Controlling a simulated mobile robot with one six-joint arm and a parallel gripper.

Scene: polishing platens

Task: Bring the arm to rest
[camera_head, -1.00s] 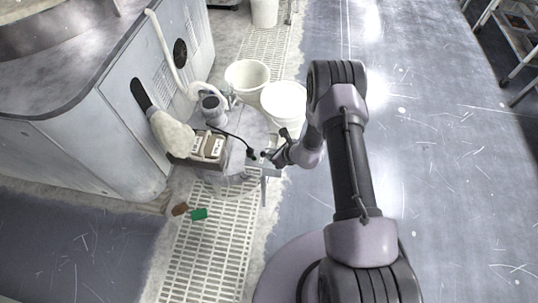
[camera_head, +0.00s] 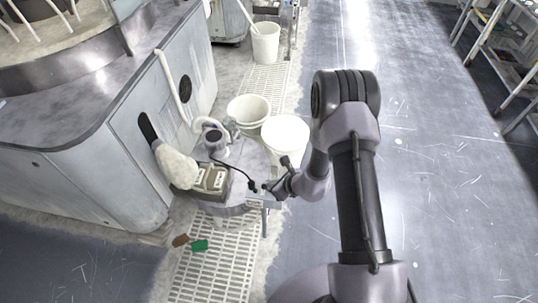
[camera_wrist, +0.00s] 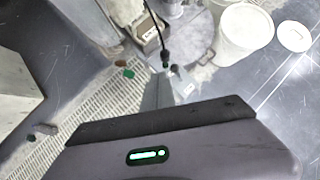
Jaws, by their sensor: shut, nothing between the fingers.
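My arm (camera_head: 352,190) rises from the bottom right of the head view, bends at a high elbow and comes down to the left. My gripper (camera_head: 271,188) is at its lower end, small and dark, beside the right edge of a small round grey table (camera_head: 238,163). It is shut and empty. Whether it touches the table edge cannot be told. In the wrist view, a purple-grey housing of mine with a green light fills the bottom, and the table (camera_wrist: 197,38) shows beyond it.
A box with pale blocks (camera_head: 212,180) and a black cable (camera_head: 237,170) are on the table. A white bucket (camera_head: 247,108) and a white-lidded bucket (camera_head: 285,135) stand behind it. A large grey machine (camera_head: 120,150) is at left. A green piece (camera_head: 200,245) lies on the floor grating.

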